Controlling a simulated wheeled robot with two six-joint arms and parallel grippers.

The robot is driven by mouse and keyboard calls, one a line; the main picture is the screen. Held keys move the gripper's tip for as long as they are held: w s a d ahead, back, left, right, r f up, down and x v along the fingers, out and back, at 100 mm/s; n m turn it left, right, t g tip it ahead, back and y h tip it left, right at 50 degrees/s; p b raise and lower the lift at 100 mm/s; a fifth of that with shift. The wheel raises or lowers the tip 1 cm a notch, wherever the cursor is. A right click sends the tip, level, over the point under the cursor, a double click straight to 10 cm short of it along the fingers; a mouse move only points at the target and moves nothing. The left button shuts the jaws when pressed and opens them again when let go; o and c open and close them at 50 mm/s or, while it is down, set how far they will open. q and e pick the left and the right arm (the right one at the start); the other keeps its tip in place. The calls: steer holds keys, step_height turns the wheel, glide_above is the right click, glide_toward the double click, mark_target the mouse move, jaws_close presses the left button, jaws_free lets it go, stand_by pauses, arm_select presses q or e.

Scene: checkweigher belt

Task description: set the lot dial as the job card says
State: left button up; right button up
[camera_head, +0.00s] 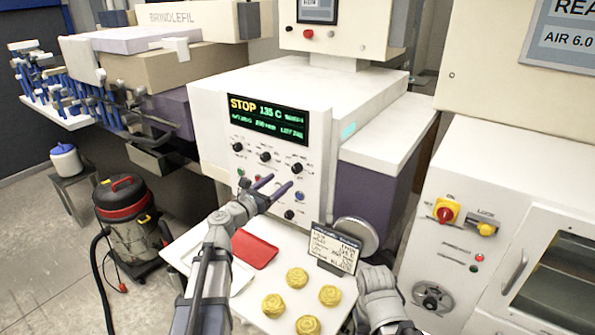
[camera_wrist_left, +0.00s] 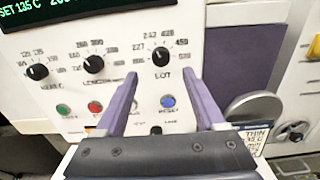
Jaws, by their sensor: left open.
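The lot dial is a black knob on the white panel, marked LOT, in the left wrist view (camera_wrist_left: 160,56); it also shows in the head view (camera_head: 297,167). Numbers ring it; its pointer setting is too small to read surely. My left gripper (camera_head: 279,187) is open and empty in front of the panel. In the left wrist view its purple fingers (camera_wrist_left: 162,82) stand apart on either side below the lot dial, not closed on it. The job card (camera_head: 333,248) stands upright on the white table; its small print is not clearly legible. My right forearm shows at lower right, fingers unseen.
Two similar dials (camera_wrist_left: 94,64) (camera_wrist_left: 42,71) sit left of the lot dial. A blue button (camera_wrist_left: 167,101) is below it. A red tray (camera_head: 254,249) and several yellow rosettes (camera_head: 298,277) lie on the table. A grey disc (camera_head: 357,237) is behind the card.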

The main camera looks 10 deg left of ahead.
mark_target(295, 169)
arm_select(q)
steer(key=shift+x, duration=3.95)
steer(key=shift+s, duration=0.1)
steer(key=shift+c, duration=0.4)
jaws_close()
